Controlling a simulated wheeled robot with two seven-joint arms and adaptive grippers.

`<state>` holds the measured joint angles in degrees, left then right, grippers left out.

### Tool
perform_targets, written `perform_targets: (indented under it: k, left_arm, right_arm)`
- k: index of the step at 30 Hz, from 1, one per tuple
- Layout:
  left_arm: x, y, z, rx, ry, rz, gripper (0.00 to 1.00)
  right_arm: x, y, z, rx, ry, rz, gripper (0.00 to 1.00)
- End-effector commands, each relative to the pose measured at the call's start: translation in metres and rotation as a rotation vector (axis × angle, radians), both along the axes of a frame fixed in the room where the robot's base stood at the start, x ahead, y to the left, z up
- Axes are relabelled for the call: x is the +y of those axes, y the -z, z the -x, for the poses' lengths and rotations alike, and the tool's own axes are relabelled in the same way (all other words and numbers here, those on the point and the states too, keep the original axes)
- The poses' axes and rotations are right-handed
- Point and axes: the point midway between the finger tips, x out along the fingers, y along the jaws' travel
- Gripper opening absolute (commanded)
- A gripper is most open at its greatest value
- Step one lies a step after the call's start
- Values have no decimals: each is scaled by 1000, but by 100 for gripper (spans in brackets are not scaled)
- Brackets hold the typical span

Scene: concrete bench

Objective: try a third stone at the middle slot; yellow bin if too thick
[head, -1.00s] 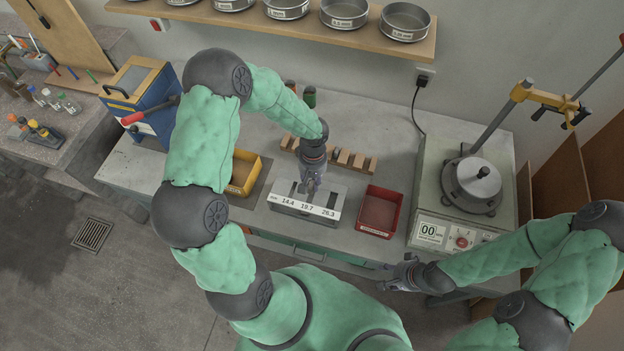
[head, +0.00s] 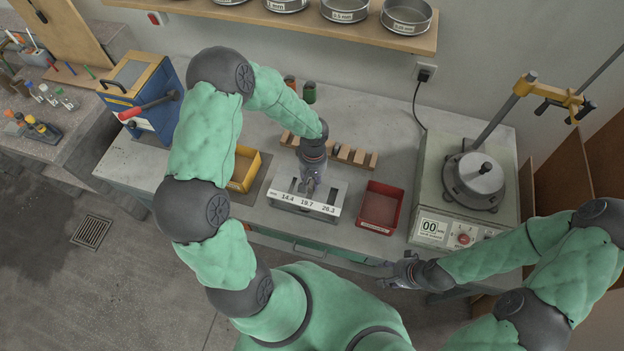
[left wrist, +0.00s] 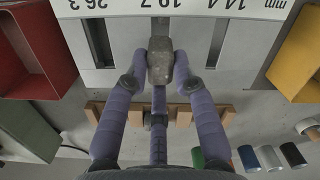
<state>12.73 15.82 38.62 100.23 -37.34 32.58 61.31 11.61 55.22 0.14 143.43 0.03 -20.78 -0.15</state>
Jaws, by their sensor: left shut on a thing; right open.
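My left gripper (head: 307,188) is over the grey slotted gauge (head: 335,193), whose white label strip reads 14.4, 19.7 and 26.3. In the left wrist view the gripper (left wrist: 160,68) is shut on a grey-brown stone (left wrist: 160,58). The stone is in line with the 19.7 middle slot of the gauge (left wrist: 122,75) and covers that slot; whether it is in or above it I cannot tell. The yellow bin (head: 235,186) stands left of the gauge; its inside looks empty. My right gripper (head: 392,276) is open and empty near the bench's front edge.
A red bin (head: 381,207) stands right of the gauge. A notched wooden rack (head: 357,157) lies behind it. A machine with a round metal pot (head: 474,181) stands at the right. A blue device (head: 140,96) with a red-gripped lever is at the left.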

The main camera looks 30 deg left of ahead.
Motion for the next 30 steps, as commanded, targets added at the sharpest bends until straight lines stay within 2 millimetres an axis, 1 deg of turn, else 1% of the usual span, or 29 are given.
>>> perform_targets:
  k: [13,30]
  left_arm:
    - [0,4,0,0,0,0,0]
    - [0,3,0,0,0,0,0]
  right_arm:
    - [0,8,0,0,0,0,48]
    - [0,8,0,0,0,0,48]
